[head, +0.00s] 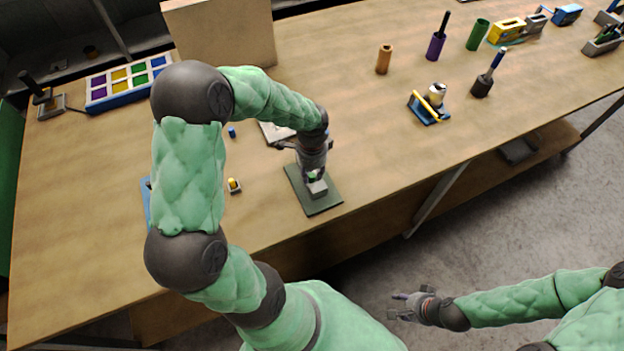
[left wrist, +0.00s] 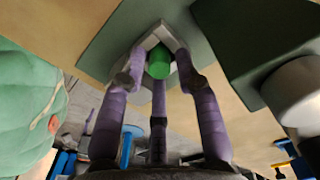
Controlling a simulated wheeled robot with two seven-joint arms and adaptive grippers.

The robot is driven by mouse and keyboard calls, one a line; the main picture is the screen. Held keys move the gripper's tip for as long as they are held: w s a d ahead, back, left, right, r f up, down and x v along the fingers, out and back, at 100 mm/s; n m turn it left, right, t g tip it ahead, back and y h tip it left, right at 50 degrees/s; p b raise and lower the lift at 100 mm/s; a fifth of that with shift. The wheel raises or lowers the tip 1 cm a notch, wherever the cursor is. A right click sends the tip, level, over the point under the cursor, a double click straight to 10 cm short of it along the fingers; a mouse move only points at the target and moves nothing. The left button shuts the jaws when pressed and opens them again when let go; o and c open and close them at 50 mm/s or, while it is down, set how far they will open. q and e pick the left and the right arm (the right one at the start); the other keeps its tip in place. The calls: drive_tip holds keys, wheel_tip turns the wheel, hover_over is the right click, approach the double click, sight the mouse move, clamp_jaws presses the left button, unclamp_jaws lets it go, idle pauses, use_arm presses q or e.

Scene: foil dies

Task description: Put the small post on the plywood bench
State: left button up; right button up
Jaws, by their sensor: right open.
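My left gripper (head: 315,172) points down over a dark green mat (head: 326,205) on the plywood bench (head: 100,220). A small green post (left wrist: 158,64) stands in a pale grey square block (left wrist: 171,38) between its fingers in the left wrist view. The block also shows in the head view (head: 318,188), under the fingers. I cannot tell whether the fingers touch the post or the block. Another small post, yellow (head: 234,183), stands on the bench left of the mat, and a small blue one (head: 232,132) lies further back. My right gripper (head: 414,306) is open and empty, off the bench's front edge.
A blue tray with coloured compartments (head: 128,92) and a cardboard-coloured box (head: 222,35) stand at the back left. A blue stand (head: 424,112), an orange cylinder (head: 384,60) and several holders are to the right. Bare bench lies right of the mat.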

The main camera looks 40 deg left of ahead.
use_arm(q)
drive_tip(key=shift+f, duration=0.15)
clamp_jaws()
